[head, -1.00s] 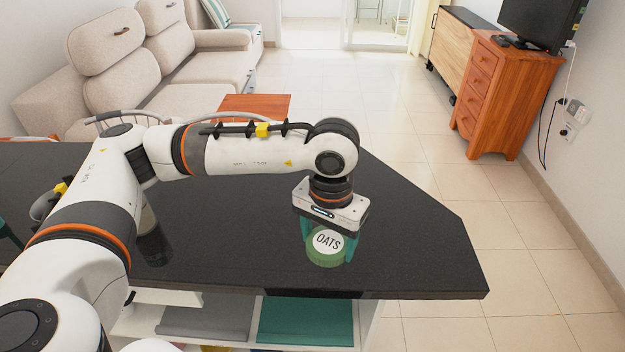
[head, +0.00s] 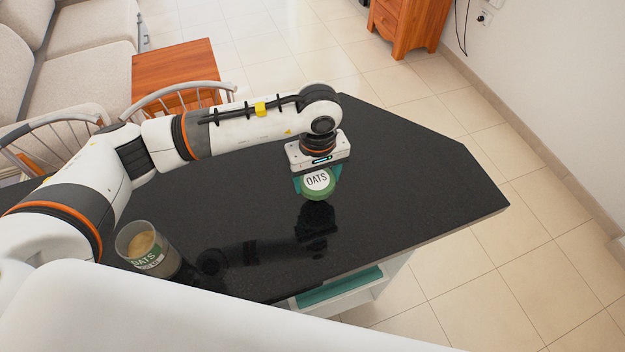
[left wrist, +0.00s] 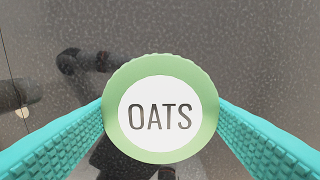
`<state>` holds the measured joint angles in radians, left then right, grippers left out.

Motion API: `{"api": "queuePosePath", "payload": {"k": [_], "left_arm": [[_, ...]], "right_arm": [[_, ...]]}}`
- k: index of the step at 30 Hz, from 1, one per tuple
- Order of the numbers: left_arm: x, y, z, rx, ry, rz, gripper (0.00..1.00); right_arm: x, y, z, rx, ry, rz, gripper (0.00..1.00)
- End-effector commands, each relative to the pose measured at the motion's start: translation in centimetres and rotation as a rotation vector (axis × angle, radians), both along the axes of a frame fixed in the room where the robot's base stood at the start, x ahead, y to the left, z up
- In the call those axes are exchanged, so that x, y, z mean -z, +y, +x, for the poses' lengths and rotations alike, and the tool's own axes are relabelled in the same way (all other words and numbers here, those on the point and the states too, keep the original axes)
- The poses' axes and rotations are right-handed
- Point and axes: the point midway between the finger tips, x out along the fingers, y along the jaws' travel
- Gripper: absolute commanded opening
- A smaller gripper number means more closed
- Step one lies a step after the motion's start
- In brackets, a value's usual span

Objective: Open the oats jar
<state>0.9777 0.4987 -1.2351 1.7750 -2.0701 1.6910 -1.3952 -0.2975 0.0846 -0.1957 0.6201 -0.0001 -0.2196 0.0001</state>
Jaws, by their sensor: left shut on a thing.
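The oats jar (head: 146,253) stands upright on the dark counter at the left, partly behind my white arm. It is clear, with a green and white label, oats inside and an uncovered top. My left gripper (head: 318,182) is at the right of the counter, well away from the jar, pointing down. Its teal fingers are shut on the round green lid (head: 319,194), which has a white OATS disc. In the left wrist view the lid (left wrist: 160,158) sits between both fingers. I cannot tell how far the lid is above the counter. My right gripper is not in view.
The black counter (head: 400,190) is glossy and shows reflections; it is clear around the lid and to its right. Its angled right edge borders the tiled floor. Chairs (head: 180,98) and a low wooden table (head: 173,68) stand beyond its far side.

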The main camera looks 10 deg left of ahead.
Motion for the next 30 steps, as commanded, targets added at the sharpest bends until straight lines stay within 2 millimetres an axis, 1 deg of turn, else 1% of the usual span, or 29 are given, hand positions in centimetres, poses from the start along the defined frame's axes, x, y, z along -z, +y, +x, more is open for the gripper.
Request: {"api": "queuePosePath", "payload": {"k": [1, 3, 7, 11, 15, 19, 23, 26, 27, 29, 30], "left_arm": [[0.8, 0.0, -0.1, -0.001, 0.005, 0.002, 0.42], [1.6, 0.0, -0.1, 0.001, 0.002, 0.001, 0.42], [2.6, 0.0, 0.0, 0.001, 0.000, 0.000, 0.42], [4.0, 0.1, -0.1, 0.001, 0.003, 0.001, 0.42], [5.9, 0.1, 0.0, 0.001, 0.001, 0.001, 0.42], [6.2, 0.1, 0.0, 0.003, -0.001, 0.001, 0.42], [6.2, 0.1, 0.0, 0.003, -0.001, 0.001, 0.42], [6.5, 0.1, 0.0, 0.003, -0.002, 0.001, 0.42], [6.5, 0.1, 0.0, 0.003, -0.002, 0.001, 0.71], [6.4, 0.1, 0.0, 0.003, -0.002, 0.001, 0.81], [6.4, 0.1, 0.0, 0.003, -0.002, 0.001, 0.87]], "right_arm": [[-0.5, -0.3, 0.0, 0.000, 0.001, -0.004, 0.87], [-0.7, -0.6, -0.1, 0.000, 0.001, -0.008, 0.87], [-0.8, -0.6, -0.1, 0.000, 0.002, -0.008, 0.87], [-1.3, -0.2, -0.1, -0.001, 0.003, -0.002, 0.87], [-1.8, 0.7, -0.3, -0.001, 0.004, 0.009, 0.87], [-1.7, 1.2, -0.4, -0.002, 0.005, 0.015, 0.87], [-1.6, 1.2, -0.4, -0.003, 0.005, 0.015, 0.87], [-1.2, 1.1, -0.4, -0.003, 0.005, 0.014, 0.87], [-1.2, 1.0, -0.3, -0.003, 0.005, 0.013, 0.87], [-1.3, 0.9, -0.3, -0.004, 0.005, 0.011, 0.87], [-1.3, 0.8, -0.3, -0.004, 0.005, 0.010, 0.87]]}}
